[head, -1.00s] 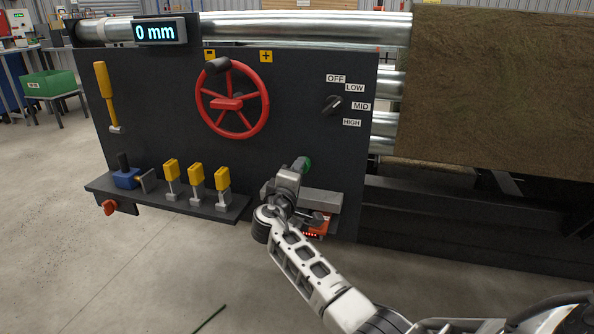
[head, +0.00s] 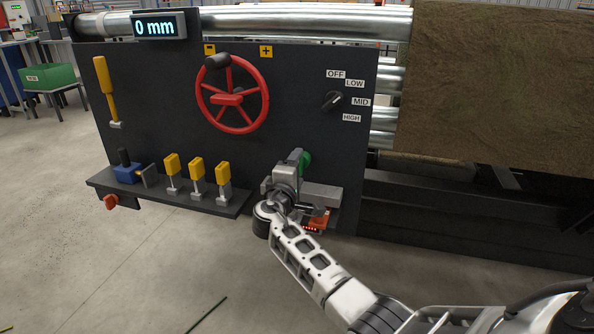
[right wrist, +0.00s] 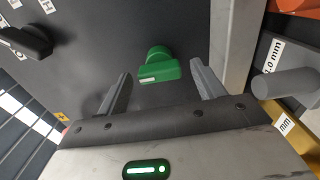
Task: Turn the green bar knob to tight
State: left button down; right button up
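The green bar knob (head: 305,163) sits on the dark panel, partly hidden behind my right gripper (head: 293,168) in the head view. In the right wrist view the knob (right wrist: 158,68) is a round green base with a bar across it, and a pale mark shows on the bar. My right gripper (right wrist: 160,70) is open, with one finger on each side of the knob. Gaps show between the fingers and the knob. The tight label is not visible. My left gripper is not in view.
A red handwheel (head: 232,94) and a black selector knob (head: 332,101) are on the panel above. Yellow-handled levers (head: 196,170) stand on a ledge to the left. A grey block (head: 323,196) and an orange part (head: 318,220) sit close by the gripper.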

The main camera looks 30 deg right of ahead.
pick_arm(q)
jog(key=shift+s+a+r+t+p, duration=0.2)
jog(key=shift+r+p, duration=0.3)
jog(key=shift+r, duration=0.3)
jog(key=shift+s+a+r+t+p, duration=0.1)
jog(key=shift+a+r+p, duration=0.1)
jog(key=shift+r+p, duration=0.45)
pick_arm(e)
jog(key=v, duration=1.6)
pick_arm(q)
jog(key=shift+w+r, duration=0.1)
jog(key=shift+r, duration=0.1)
